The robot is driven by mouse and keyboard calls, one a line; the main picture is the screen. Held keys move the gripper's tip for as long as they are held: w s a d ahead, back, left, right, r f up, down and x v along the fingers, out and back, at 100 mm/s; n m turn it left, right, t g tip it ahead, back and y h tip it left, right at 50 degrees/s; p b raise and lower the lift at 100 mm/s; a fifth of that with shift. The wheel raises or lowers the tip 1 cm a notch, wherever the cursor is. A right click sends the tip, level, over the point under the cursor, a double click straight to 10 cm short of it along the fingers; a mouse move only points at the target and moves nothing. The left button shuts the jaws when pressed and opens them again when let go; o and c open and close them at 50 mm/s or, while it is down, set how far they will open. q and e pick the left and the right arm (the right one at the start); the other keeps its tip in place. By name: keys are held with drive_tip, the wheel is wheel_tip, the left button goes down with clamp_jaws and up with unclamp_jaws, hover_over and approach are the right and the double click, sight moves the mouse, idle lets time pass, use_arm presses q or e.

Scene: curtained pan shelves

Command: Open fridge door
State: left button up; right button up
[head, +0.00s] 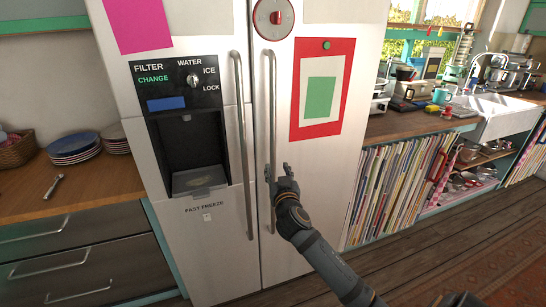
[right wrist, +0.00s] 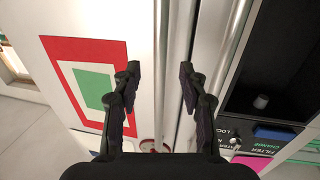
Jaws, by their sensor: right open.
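The white fridge (head: 215,275) stands in the middle of the head view with its two doors closed side by side. The left door handle (head: 240,140) and the right door handle (head: 271,110) are long pale vertical bars near the middle seam. My right gripper (head: 274,172) is at the lower part of the right door handle, with open fingers. In the right wrist view, the open fingers (right wrist: 160,74) are spread on either side of a pale vertical strip that looks like that handle. Whether the fingers touch it cannot be told. My left gripper is out of view.
A dark water and ice dispenser (head: 190,140) is set in the left door. A red-framed picture (head: 336,130) is on the right door. A wooden counter with plates (head: 74,147) is at left. Upright boards (head: 400,185) stand under the right counter.

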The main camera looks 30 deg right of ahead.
sight(273, 157)
drive_tip(key=p+x, duration=0.1)
drive_tip(key=x, duration=0.8)
drive_tip(key=shift+w+d+f+p, duration=0.1)
drive_tip(key=shift+w+p, duration=0.15)
drive_tip(key=shift+p, duration=0.1)
drive_tip(key=shift+c, duration=0.3)
clamp_jaws()
